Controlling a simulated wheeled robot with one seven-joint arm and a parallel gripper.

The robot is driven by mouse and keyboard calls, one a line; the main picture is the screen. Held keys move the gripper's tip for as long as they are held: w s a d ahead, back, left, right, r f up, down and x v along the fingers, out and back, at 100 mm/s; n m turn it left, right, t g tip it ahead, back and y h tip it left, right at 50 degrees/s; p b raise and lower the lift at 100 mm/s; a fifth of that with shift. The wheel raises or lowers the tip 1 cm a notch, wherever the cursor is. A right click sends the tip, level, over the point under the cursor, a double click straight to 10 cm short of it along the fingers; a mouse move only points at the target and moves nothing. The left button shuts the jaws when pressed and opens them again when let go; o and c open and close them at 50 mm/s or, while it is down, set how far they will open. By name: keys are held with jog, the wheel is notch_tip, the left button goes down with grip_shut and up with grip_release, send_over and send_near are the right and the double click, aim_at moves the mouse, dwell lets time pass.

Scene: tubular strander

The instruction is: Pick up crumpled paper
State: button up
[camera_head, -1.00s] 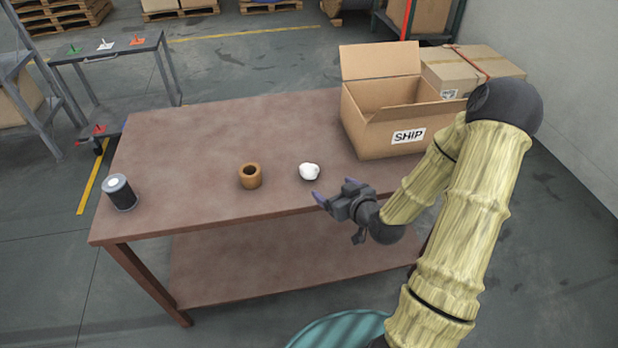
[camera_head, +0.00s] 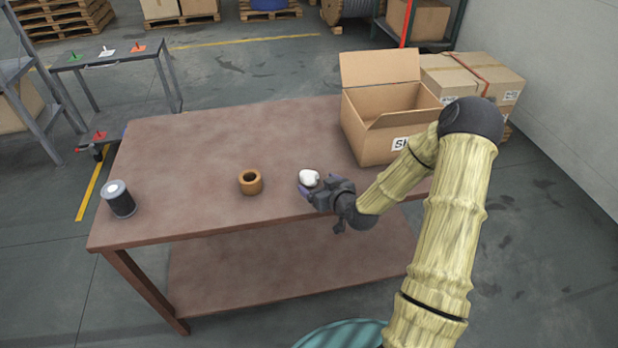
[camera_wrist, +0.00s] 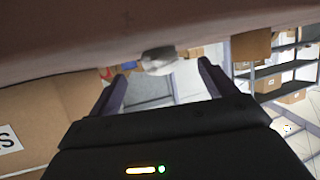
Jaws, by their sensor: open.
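The crumpled paper (camera_head: 309,177) is a small white ball on the brown table (camera_head: 200,150), near its front edge. My gripper (camera_head: 317,185) is at the paper's near right side, low by the table top. In the wrist view, the open fingers (camera_wrist: 162,69) point at the paper (camera_wrist: 159,57), which shows between and just past their tips. That view looks upside down, with the table along the top. The gripper hides part of the paper's lower right side in the head view. I cannot tell whether a finger touches it.
An open cardboard box (camera_head: 375,139) stands on the table behind my arm, to the right. A brown ring-shaped piece (camera_head: 250,184) sits left of the paper, and a dark cylinder with a white top (camera_head: 119,200) stands at the left edge.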

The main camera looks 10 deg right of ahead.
aim_at(314, 180)
jog(key=x, duration=0.5)
jog(key=shift+d+p, duration=0.15)
jog(key=shift+p, duration=0.15)
jog(key=shift+r, duration=0.1)
jog(key=c, duration=1.1)
